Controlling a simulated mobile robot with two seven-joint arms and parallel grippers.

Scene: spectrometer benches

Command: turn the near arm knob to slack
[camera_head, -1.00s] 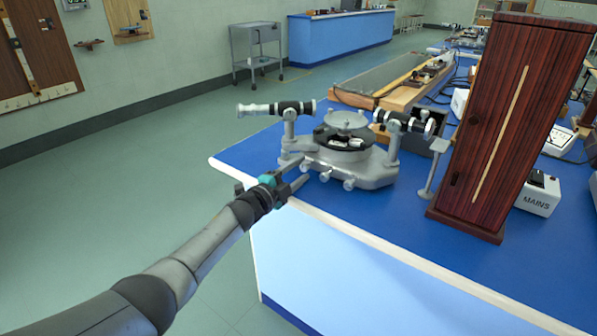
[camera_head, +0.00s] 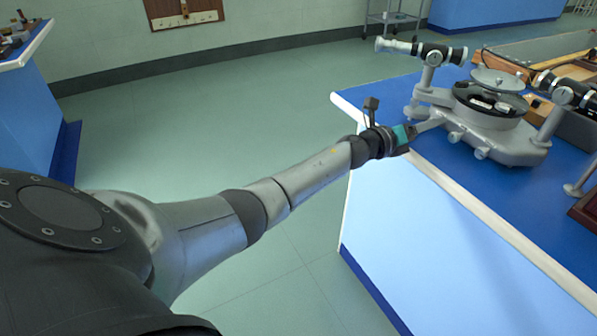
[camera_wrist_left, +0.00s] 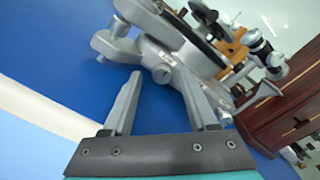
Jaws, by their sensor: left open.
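The grey spectrometer (camera_head: 515,150) stands on the blue bench top, near its left edge in the head view. Small knobs (camera_head: 482,152) stick out from the near side of its base. My left gripper (camera_head: 430,126) reaches in from the left at the base's height. In the left wrist view the left gripper (camera_wrist_left: 158,76) is open and empty. A round knob (camera_wrist_left: 162,75) shows between its fingertips, a little beyond them. I cannot tell whether either finger touches it. My right gripper is not in view.
The dark wooden cabinet (camera_wrist_left: 285,115) stands right of the spectrometer in the wrist view. Bare blue bench top (camera_wrist_left: 60,60) lies left of the fingers.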

